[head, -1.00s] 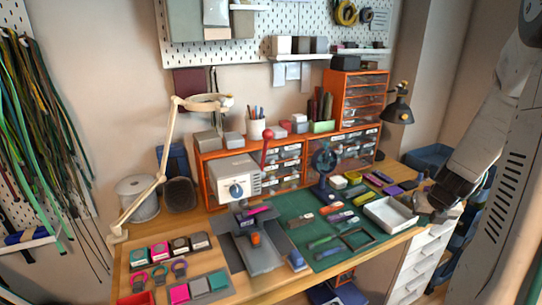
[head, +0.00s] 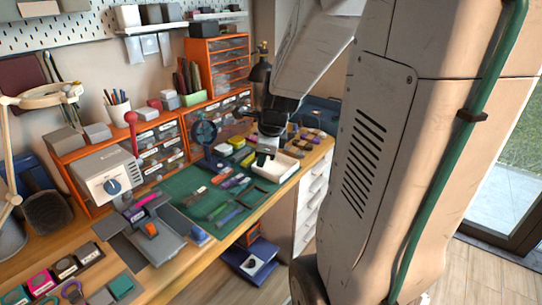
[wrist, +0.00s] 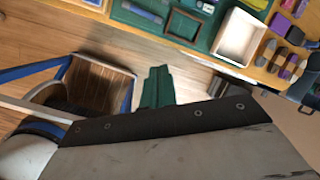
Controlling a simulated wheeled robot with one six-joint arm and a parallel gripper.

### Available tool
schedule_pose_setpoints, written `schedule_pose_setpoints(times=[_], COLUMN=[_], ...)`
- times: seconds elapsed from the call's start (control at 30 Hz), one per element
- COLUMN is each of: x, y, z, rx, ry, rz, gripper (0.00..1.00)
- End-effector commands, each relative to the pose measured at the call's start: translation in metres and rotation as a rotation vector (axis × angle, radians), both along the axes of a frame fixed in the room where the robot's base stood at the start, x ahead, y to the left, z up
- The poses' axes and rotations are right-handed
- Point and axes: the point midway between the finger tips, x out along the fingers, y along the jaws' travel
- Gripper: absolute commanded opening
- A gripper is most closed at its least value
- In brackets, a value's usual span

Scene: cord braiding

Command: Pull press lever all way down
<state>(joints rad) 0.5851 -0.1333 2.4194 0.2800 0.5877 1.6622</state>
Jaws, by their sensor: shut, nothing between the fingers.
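The press is a white box (head: 108,175) with a blue knob, left of centre in the head view. Its lever (head: 131,122) stands up with a red ball on top. A grey base with an orange piece (head: 151,229) lies in front of it. My gripper (head: 263,158) is far to the right of the lever, near the white tray, and touches nothing of the press. In the wrist view its green fingers (wrist: 157,84) are together and empty. The press and lever are not in the wrist view.
A green mat (head: 185,184) with small tools lies right of the press. A black fan (head: 204,137) stands behind it. A white tray (head: 284,170) is near the bench's right end. Orange drawers (head: 217,62) line the back. The floor before the bench is open.

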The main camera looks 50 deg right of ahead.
Motion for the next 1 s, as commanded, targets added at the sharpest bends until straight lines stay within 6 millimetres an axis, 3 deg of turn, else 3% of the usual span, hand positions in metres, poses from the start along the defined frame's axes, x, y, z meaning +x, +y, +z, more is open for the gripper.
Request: schedule_pose_setpoints(times=[0.03, 0.2, 0.33, 0.5, 0.7, 1.0], x=[-0.004, -0.046, -0.090, -0.136, -0.159, -0.160], y=[0.032, 0.116, 0.157, 0.182, 0.190, 0.190], z=[0.018, 0.056, 0.076, 0.089, 0.093, 0.093], rx=[-0.055, -0.239, -0.366, -0.475, -0.521, -0.522], ry=[0.007, 0.060, 0.088, 0.114, 0.128, 0.129], rz=[0.231, 1.046, 1.607, 2.129, 2.386, 2.405], gripper=[0.00, 0.00, 0.00, 0.00, 0.00, 0.00])
